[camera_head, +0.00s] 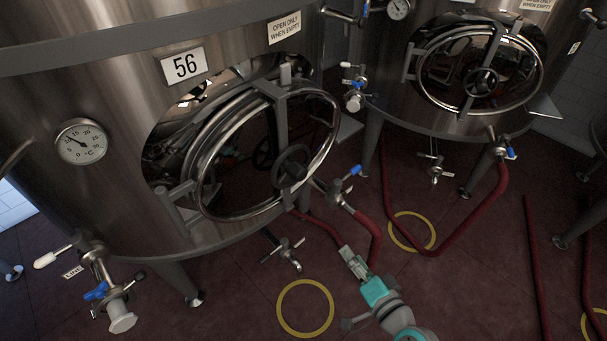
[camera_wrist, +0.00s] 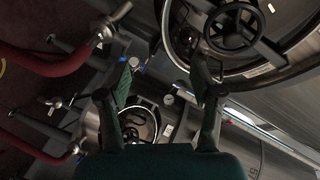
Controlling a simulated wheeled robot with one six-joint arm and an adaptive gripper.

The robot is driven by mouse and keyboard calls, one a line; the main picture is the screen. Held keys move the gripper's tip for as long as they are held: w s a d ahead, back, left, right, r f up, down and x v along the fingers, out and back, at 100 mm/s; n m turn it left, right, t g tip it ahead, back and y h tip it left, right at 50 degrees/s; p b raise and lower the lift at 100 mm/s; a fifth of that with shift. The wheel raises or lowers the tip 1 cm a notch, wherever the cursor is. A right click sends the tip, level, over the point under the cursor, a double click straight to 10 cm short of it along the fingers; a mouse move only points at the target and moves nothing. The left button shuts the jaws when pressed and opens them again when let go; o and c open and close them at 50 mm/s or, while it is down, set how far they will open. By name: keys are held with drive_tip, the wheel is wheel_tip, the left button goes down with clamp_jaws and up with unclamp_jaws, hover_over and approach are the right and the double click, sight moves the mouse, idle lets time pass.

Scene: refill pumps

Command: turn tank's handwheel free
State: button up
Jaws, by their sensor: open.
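Tank 56 (camera_head: 115,110) is a large steel tank at the left, with an oval hatch (camera_head: 215,185) in its front. A black handwheel (camera_head: 291,166) sits on a bar across the hatch. My gripper (camera_head: 352,256) is low and to the right of this handwheel, apart from it in the head view. In the wrist view a black handwheel (camera_wrist: 233,28) shows at the upper right, beyond the fingertips. My gripper (camera_wrist: 162,78) is open, its two green-padded fingers apart with nothing held between them.
A second tank (camera_head: 400,100) with its own handwheel (camera_head: 481,83) stands at the back right. Red hoses (camera_head: 450,240) run over the floor and join the valves. A blue-handled valve (camera_head: 340,190) projects beside tank 56's hatch. A yellow ring (camera_head: 305,282) marks the floor in front.

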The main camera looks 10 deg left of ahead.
sight(304, 176)
drive_tip(key=w+a+r+n+g+y, duration=0.1)
drive_tip(key=w+a+r+y, duration=0.25)
drive_tip(key=r, duration=0.25)
drive_tip(key=w+a+r+n+g+y, duration=0.1)
drive_tip(key=w+a+r+y, duration=0.15)
drive_tip(key=w+r, duration=0.3)
drive_tip(key=shift+h, duration=0.3)
drive_tip(key=x, duration=1)
drive_tip(key=shift+s+a, duration=0.2)
drive_tip(key=shift+a, duration=0.35)
clamp_jaws()
